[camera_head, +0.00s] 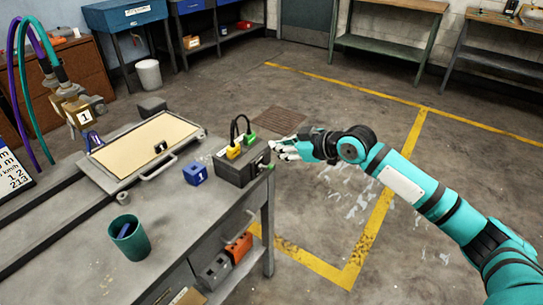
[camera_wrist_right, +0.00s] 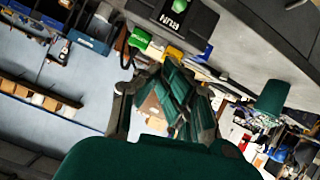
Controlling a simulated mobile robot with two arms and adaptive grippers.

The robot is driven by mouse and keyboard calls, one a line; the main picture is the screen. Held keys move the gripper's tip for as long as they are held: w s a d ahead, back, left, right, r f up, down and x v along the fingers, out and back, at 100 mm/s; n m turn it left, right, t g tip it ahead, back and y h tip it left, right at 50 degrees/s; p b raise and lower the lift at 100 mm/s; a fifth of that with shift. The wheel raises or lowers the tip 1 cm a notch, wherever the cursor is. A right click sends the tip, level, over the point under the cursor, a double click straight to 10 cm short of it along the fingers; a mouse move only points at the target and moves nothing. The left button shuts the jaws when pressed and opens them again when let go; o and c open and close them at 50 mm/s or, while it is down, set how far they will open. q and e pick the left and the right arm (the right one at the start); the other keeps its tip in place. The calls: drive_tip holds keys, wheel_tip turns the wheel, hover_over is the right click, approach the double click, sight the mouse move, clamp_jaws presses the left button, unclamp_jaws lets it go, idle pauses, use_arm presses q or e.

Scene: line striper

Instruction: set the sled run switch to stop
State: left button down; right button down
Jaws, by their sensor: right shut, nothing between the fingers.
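A dark grey control box (camera_head: 238,165) stands at the right end of the workbench, with a yellow plug (camera_head: 233,152) and a green plug (camera_head: 249,138) on top. In the right wrist view, its black face (camera_wrist_right: 185,22) carries an upside-down RUN label and a green round part (camera_wrist_right: 180,4) at the picture's top edge. The switch's lever position cannot be told. My right gripper (camera_head: 281,150) is shut and empty just beside the box's right end; I cannot tell whether it touches. Its fingers (camera_wrist_right: 172,98) also show in the wrist view. My left gripper is out of view.
On the bench are a blue block (camera_head: 195,173), a cream-topped tray (camera_head: 145,150) with a handle, and a teal cup (camera_head: 130,238). Purple and teal hoses hang at the left above a block marked 1 (camera_head: 84,117). Open floor (camera_head: 320,225) lies right of the bench.

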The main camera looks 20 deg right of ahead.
sight(270, 167)
drive_tip(key=w+f, duration=0.1)
drive_tip(key=w+a+f, duration=0.1)
drive_tip(key=f, duration=0.1)
drive_tip(key=w+a+f, duration=0.1)
drive_tip(key=f, duration=0.1)
drive_tip(key=shift+w+p, duration=0.3)
drive_tip(key=shift+s+d+f, duration=0.1)
drive_tip(key=shift+d+f, duration=0.2)
drive_tip(key=shift+f, duration=0.3)
drive_tip(key=shift+f+b, duration=0.25)
drive_tip(key=shift+b, duration=0.35)
drive_tip(key=shift+s+d+t+b, duration=0.1)
drive_tip(key=shift+t+b, duration=0.2)
drive_tip(key=shift+b, duration=0.15)
drive_tip(key=shift+s+y+b, duration=0.1)
drive_tip(key=shift+y+b, duration=0.2)
drive_tip(key=shift+b, duration=0.45)
